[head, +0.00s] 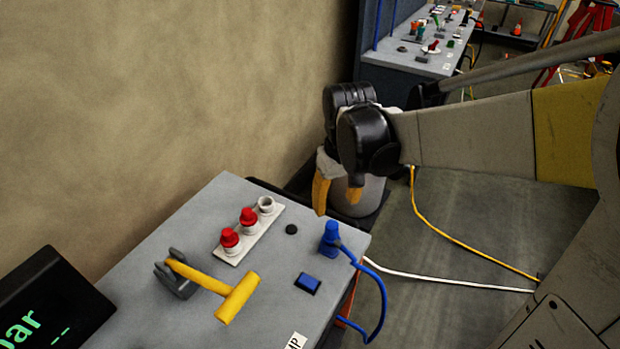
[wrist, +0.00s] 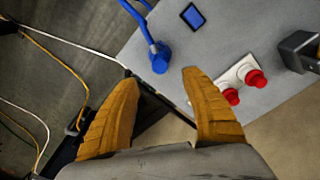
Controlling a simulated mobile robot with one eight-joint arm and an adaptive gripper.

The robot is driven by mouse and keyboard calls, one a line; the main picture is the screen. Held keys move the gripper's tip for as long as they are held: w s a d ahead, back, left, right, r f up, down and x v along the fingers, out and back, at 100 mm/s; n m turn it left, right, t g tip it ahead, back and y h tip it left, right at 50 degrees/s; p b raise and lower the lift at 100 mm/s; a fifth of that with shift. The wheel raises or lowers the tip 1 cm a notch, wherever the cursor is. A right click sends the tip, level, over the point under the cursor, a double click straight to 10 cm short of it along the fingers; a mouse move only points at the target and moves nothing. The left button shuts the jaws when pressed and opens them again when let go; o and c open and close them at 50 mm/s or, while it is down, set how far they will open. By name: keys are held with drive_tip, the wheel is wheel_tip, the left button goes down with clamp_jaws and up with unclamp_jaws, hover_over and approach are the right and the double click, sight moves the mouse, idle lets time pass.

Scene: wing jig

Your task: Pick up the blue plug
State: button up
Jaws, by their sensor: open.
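The blue plug (head: 330,238) stands upright on the grey bench top near its right edge, with a blue cable running from it over the edge. In the wrist view the plug (wrist: 160,60) lies beyond my fingertips, between their lines and nearer the right finger. My gripper (head: 337,195) hangs above and behind the plug in the head view. In the wrist view my gripper (wrist: 160,82) has its two yellow fingers wide apart with nothing between them. The fingers and the plug are apart.
A blue rectangular socket (head: 308,283) sits in front of the plug. A white strip (head: 250,243) with two red caps and a white ring stands left. A yellow T-handle (head: 235,298) is at front left. A black disc (head: 291,229) lies near the plug. A wall bounds the left.

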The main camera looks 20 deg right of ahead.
sight(332, 224)
drive_tip(key=shift+w+f+g, duration=0.3)
drive_tip(key=shift+w+f, duration=0.2)
drive_tip(key=shift+w, duration=0.1)
wheel_tip(332, 224, down, 11)
drive_tip(key=b, duration=0.3)
clamp_jaws()
